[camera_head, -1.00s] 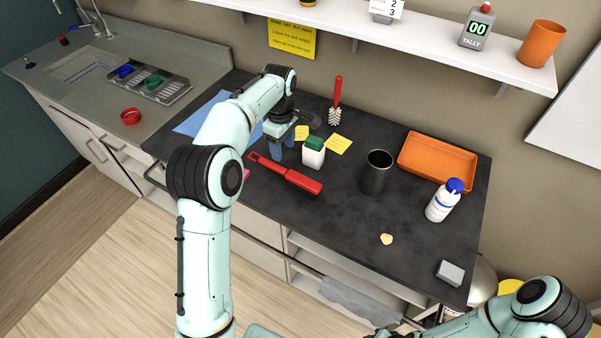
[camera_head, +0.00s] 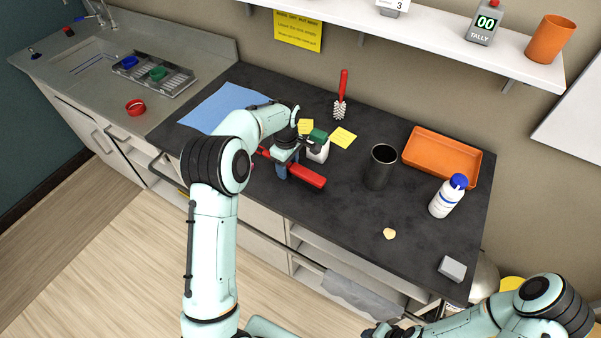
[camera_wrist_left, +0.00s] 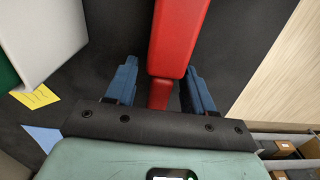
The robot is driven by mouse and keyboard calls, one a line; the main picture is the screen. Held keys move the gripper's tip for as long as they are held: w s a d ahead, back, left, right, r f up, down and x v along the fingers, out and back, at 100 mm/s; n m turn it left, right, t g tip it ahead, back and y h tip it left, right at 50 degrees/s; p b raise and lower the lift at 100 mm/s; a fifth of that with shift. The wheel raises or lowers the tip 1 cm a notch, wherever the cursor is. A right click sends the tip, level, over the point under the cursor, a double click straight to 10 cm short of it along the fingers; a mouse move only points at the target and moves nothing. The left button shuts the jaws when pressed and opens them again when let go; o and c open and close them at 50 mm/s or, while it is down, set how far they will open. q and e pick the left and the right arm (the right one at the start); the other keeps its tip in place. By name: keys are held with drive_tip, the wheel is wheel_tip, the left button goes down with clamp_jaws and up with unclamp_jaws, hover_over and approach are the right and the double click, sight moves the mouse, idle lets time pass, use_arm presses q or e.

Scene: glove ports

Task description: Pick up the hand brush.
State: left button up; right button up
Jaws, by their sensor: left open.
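The red hand brush (camera_head: 309,176) lies on the dark worktop near its front edge, partly hidden in the head view by my left gripper. My left gripper (camera_head: 284,168) is over the brush, with its blue fingers pointing down. In the left wrist view, the red hand brush (camera_wrist_left: 178,38) runs between the two open fingers (camera_wrist_left: 160,86), which stand on either side of it with gaps. Part of the brush is hidden under the gripper's dark mount. My right gripper (camera_head: 385,331) shows only partly at the bottom edge, away from the worktop objects, and its jaws cannot be made out.
A red-handled bottle brush (camera_head: 341,95), a black cup (camera_head: 380,167), an orange tray (camera_head: 442,156) and a white bottle with a blue cap (camera_head: 447,197) are farther off. The worktop's front middle is mostly clear.

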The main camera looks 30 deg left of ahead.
use_arm(q)
clamp_jaws()
drive_tip(key=shift+r, duration=0.1)
wheel_tip(320, 180, up, 20)
idle(0.6)
drive_tip(key=c, duration=0.9)
unclamp_jaws()
drive_tip(key=shift+c, duration=0.2)
